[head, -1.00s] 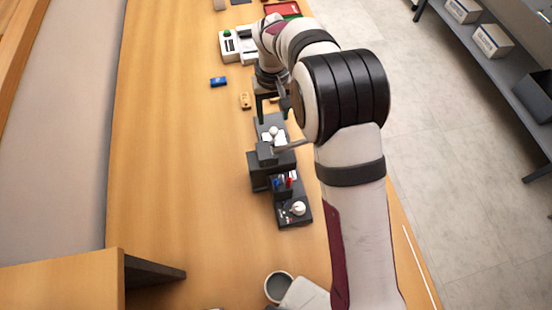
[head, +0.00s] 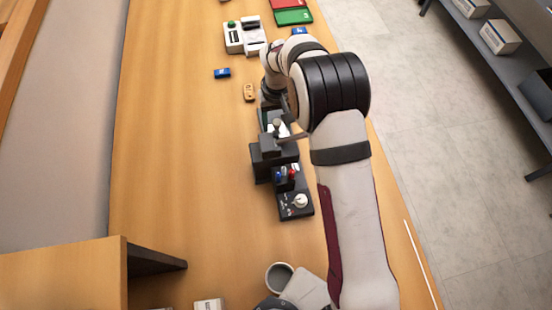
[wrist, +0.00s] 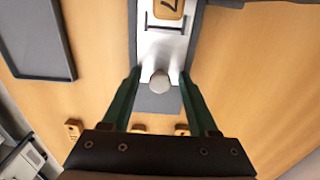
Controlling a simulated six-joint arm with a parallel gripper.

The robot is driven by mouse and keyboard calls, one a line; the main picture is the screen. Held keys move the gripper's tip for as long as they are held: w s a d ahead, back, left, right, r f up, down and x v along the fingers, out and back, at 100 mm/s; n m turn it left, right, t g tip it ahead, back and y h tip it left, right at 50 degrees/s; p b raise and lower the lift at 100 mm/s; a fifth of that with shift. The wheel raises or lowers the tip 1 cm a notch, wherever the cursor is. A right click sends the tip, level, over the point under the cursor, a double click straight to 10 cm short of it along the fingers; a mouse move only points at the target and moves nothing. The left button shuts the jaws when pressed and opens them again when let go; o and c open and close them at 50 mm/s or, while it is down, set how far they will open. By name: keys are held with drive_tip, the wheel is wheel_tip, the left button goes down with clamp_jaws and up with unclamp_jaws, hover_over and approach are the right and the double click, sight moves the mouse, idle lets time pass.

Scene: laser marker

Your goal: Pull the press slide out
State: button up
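The press (head: 268,152) is a dark grey machine on the wooden table in the head view. Its slide (head: 265,116) sticks out on the far side, partly hidden by my arm. In the wrist view the slide (wrist: 158,102) is a grey and white strip with a pale round knob (wrist: 159,82) standing on it. A wooden tag marked 7 (wrist: 169,8) lies further along it. My gripper (wrist: 160,75) is open, with one green finger on each side of the knob. Gaps show between knob and fingers. In the head view my fingers are mostly hidden behind my arm.
Near the press are a control base with a white dial (head: 300,201), a tan tag (head: 249,92) and a blue item (head: 222,73). A white device (head: 234,38) and a green tray (head: 293,16) stand farther back. A cup (head: 279,276) is in front. The table's left is clear.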

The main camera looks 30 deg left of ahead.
drive_tip(key=shift+w+a+f, duration=0.2)
drive_tip(key=shift+w+a, duration=1)
drive_tip(key=shift+w+a+f, duration=0.2)
drive_tip(key=shift+w+a, duration=0.95)
drive_tip(key=o, duration=0.6)
drive_tip(key=shift+w+a+r, duration=0.1)
drive_tip(key=shift+r, duration=3.6)
drive_tip(key=w+d+r+m, duration=0.1)
drive_tip(key=d+r+m, duration=0.3)
drive_tip(key=d+r, duration=0.7)
drive_tip(key=s+d+r+m, duration=0.2)
drive_tip(key=s+d+r, duration=0.15)
drive_tip(key=d, duration=0.45)
drive_tip(key=s+d+r+m, duration=0.2)
drive_tip(key=s+d, duration=0.2)
drive_tip(key=d, duration=0.3)
drive_tip(key=s+d+f+m, duration=0.1)
drive_tip(key=s+d+m, duration=0.1)
drive_tip(key=s, duration=0.4)
drive_tip(key=s+d+f+m+y, duration=0.1)
drive_tip(key=s+d+m, duration=0.1)
drive_tip(key=s+d, duration=0.3)
drive_tip(key=s+d+f+m, duration=0.1)
drive_tip(key=s+d+m, duration=0.1)
drive_tip(key=s, duration=0.6)
drive_tip(key=shift+s+d+f+m+y, duration=0.15)
drive_tip(key=shift+s+d+m+y, duration=0.2)
drive_tip(key=shift+d, duration=0.35)
